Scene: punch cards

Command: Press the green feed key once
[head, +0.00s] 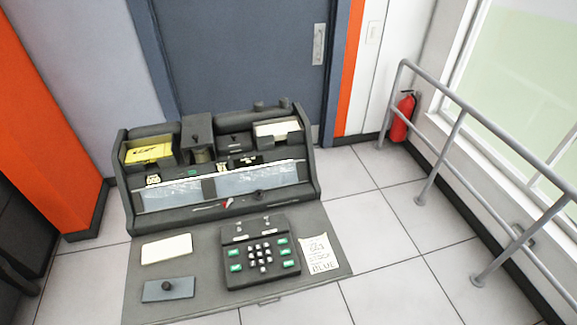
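A dark keypad unit (260,226) sits on the desk part of a grey card punch machine (215,206). It has white number keys (260,254) in the middle. Green keys flank them, with upper right (283,241), middle right (285,251), lower right (288,263), upper left (234,254) and lower left (236,267) ones visible. The lettering on the green keys is too small to read, so I cannot tell which is the feed key. Neither of my grippers is in view, and nothing covers the keypad.
Yellow cards (149,153) and white cards (277,128) sit in the machine's top trays. On the desk lie a blank white card (167,249), a blue-grey plate with a knob (168,290) and a handwritten note (319,254). A metal railing (497,146) stands at right.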

